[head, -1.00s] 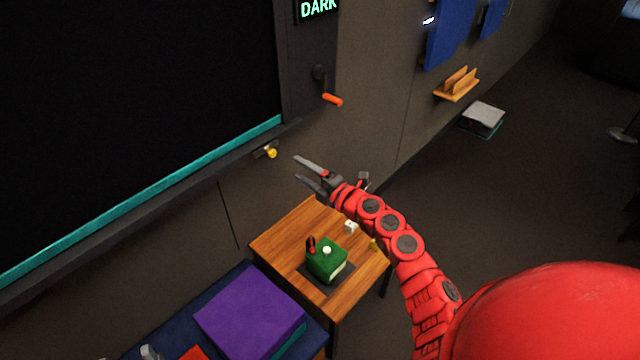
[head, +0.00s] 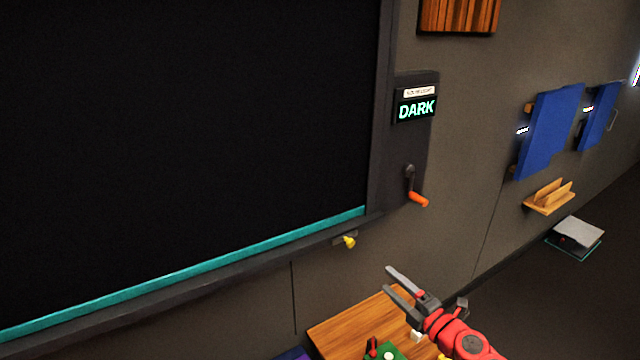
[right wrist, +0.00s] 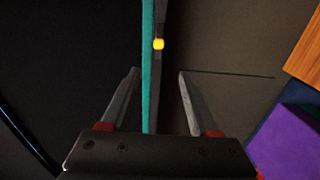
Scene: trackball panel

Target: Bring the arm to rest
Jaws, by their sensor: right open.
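My right gripper (head: 394,281) is open and empty. In the head view it hangs above the wooden table (head: 352,325), its fingers pointing up and left toward the wall. In the right wrist view the two fingers (right wrist: 158,72) stand apart, with the teal strip (right wrist: 149,60) and a yellow knob (right wrist: 159,44) seen beyond and between them. The knob also shows in the head view (head: 348,242), apart from the gripper. A green box with a white ball (head: 384,352) is cut off at the bottom edge. My left gripper is not in view.
A large black panel (head: 190,130) fills the left. A box reading DARK (head: 417,108) and a crank with an orange handle (head: 417,199) are on the wall. A wooden rack (head: 549,198) and blue sheets (head: 550,130) are at right.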

